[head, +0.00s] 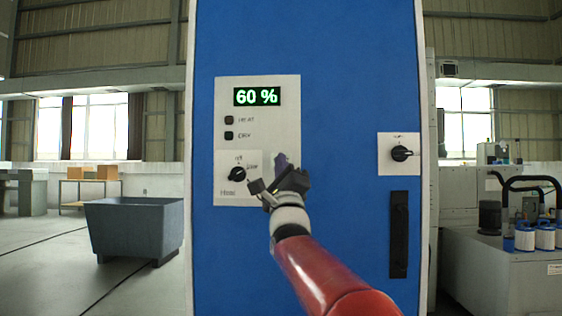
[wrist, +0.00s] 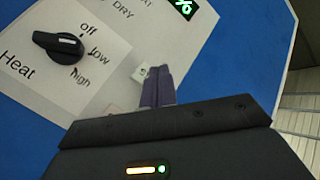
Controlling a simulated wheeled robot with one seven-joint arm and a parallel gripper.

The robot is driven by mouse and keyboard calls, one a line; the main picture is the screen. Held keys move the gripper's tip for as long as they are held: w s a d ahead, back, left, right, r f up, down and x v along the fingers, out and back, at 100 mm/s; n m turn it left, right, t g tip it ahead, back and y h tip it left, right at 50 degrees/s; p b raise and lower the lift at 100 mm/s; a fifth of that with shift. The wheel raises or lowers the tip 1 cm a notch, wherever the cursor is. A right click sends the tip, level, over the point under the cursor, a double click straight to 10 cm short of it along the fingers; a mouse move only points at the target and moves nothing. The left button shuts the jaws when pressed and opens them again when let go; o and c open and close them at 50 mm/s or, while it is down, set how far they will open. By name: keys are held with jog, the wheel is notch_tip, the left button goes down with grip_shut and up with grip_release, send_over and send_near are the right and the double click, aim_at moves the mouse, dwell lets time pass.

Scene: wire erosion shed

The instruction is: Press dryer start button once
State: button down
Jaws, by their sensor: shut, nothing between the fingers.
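The blue dryer cabinet (head: 340,80) fills the middle of the head view. Its pale control panel (head: 287,120) has a green "60 %" display (head: 256,97) and two dark squares labelled HEAT (head: 229,119) and DRY (head: 229,135). Below them is a black heat knob (head: 237,174), also in the wrist view (wrist: 58,44), marked off, low, high. My gripper (head: 280,160) is shut and empty at the panel's lower right; its purple fingers show together in the wrist view (wrist: 158,78). A small white tag (wrist: 140,73) shows beside the fingertips. I cannot make out a start button; the gripper covers that part.
A second black knob (head: 401,153) on a white plate and a dark vertical handle (head: 398,235) are on the cabinet's right. A grey bin (head: 135,228) stands on the floor to the left. A machine with hoses and filters (head: 525,238) stands right.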

jog(key=shift+w, duration=0.15)
jog(key=shift+w, duration=0.3)
jog(key=shift+w, duration=0.35)
dwell(0.6)
jog(key=shift+s, duration=0.1)
jog(key=shift+s+b, duration=0.7)
jog(key=shift+b, duration=0.1)
jog(key=shift+s, duration=0.1)
